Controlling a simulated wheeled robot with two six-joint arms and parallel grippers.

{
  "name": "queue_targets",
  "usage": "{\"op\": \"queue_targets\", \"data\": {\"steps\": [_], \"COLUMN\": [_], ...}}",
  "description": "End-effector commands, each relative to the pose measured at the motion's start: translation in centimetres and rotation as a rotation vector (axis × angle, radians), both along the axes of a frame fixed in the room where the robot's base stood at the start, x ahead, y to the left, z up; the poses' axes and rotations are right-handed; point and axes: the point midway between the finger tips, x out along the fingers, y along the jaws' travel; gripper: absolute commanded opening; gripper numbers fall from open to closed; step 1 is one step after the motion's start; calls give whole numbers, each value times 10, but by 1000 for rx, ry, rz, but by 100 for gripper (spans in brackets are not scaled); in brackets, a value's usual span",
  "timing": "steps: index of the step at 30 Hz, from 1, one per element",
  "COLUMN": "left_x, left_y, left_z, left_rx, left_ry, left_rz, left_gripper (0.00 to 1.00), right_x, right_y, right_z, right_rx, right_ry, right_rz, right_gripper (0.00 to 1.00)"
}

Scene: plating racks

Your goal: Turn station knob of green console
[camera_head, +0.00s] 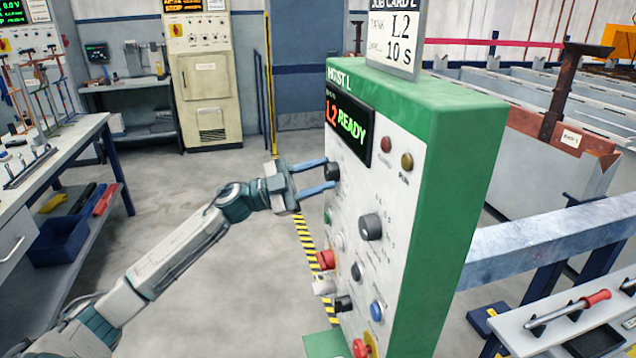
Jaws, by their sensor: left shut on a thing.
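The green console (437,103) stands at the centre right, with a white front panel marked "HOIST L". Its display (348,126) reads "L2 READY". My left gripper (324,176) reaches in from the left, its two blue-grey fingers shut on a small black knob (333,171) at the upper left of the panel, below the display. The knob's label is too small to read. A larger dark knob (371,226) with marks around it sits lower on the panel, apart from the gripper. My right gripper is not in view.
A card (395,35) on top of the console reads "L2" and "10 S". Red, blue and black controls lie below the gripper. A workbench (62,150) stands at the left, and a grey rail (550,238) runs right of the console. The floor between is clear.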

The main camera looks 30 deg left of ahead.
Motion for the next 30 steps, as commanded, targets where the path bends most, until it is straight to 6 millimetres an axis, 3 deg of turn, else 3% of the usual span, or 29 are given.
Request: {"op": "queue_targets", "data": {"steps": [15,30], "left_x": [2,2], "left_y": [2,2], "left_z": [0,2], "left_rx": [337,470], "left_ry": [-287,-399], "left_rz": [0,0], "left_gripper": [14,14], "right_x": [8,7], "right_y": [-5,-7], "right_z": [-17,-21], "right_rx": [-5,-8], "right_ry": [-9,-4], "right_rz": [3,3], "right_gripper": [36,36]}}
